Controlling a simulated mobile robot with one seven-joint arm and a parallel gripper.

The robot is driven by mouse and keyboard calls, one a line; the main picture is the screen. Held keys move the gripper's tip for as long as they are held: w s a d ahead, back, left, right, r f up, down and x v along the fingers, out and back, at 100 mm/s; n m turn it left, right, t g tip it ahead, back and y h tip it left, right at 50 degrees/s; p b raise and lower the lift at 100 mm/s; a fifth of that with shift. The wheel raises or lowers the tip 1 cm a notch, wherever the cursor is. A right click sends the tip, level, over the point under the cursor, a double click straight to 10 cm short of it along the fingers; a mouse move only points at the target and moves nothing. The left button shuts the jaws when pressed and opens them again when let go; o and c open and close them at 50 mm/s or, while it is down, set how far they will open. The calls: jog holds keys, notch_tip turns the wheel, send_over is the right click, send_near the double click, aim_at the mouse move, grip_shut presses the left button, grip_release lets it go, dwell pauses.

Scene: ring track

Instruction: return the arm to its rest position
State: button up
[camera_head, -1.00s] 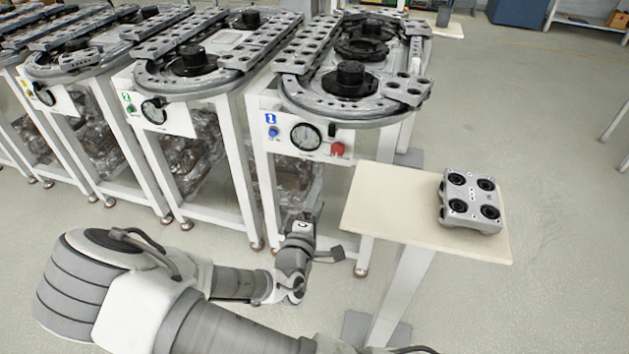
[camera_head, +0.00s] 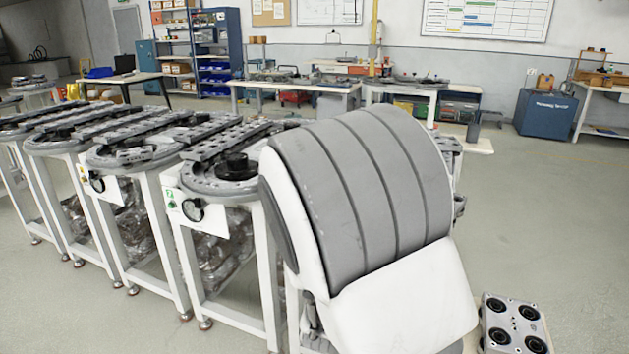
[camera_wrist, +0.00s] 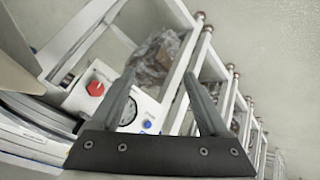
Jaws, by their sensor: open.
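My arm fills the middle of the head view as a large grey and white segment, and it hides most of the nearest ring-track station. My gripper shows in the wrist view (camera_wrist: 160,85), with its two dark fingers spread apart and nothing between them. Behind the fingers is a station's white panel (camera_wrist: 112,107) with a red knob, a gauge and a blue knob. The gripper itself is hidden in the head view.
Ring-track stations (camera_head: 190,165) stand in a row from the middle to the left. A grey block with black round openings (camera_head: 512,322) sits at the lower right. A blue cabinet (camera_head: 545,114) stands at the back right. Floor (camera_head: 555,215) is clear on the right.

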jog(key=s+r+m+g+y, duration=0.1)
jog(key=s+r+m+y, duration=0.15)
jog(key=r, duration=0.65)
jog(key=s+d+r+m, duration=0.1)
jog(key=s+d+r, duration=0.4)
jog(key=s+r, duration=0.3)
jog(key=s+d+r+m, duration=0.1)
jog(key=s+d+r, duration=0.45)
jog(key=s, duration=0.45)
notch_tip(320, 180, up, 17)
jog(key=g+h+p, duration=0.1)
jog(key=p, duration=1.5)
jog(key=shift+s+a, duration=0.2)
jog(key=shift+a, duration=0.15)
